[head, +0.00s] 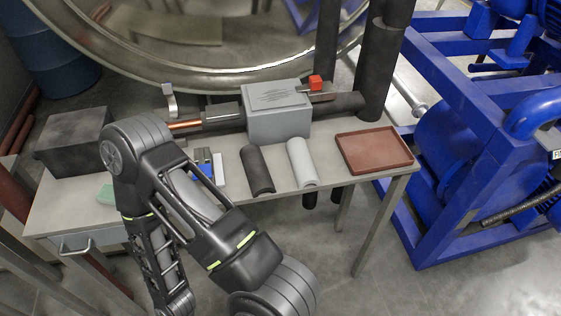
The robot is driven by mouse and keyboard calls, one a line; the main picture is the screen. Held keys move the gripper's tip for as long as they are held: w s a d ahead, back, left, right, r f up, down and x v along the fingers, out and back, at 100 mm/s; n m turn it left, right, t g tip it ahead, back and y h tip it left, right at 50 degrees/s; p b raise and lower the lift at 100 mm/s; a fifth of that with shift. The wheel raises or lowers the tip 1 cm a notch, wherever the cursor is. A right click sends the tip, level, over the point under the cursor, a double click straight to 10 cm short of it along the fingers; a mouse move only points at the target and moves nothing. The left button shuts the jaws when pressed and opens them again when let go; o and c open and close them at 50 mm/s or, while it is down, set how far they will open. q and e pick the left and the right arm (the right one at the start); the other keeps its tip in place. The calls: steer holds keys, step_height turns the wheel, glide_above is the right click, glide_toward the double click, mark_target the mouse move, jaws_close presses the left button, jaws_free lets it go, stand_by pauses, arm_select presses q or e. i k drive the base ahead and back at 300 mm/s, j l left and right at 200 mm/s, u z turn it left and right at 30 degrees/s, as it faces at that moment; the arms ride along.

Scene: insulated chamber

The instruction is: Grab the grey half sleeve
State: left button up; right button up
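The grey half sleeve (302,162) lies on the workbench (330,178), its curved side up, near the front edge. It is to the right of a similar black half sleeve (257,170), with a narrow gap between them. Nothing covers or touches it from above. One of my arms is folded in the left and lower middle of the head view, and its lower end runs towards the bottom edge. I see no gripper fingers of either hand.
A red-brown tray (375,151) lies right of the sleeves. A grey box (278,113) on a pipe stands behind them. A dark block (73,141) and a green item (106,195) are at the left. Blue machinery (455,150) stands right of the bench.

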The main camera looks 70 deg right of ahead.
mark_target(303, 167)
steer(key=i, duration=0.5)
steer(key=z, duration=3)
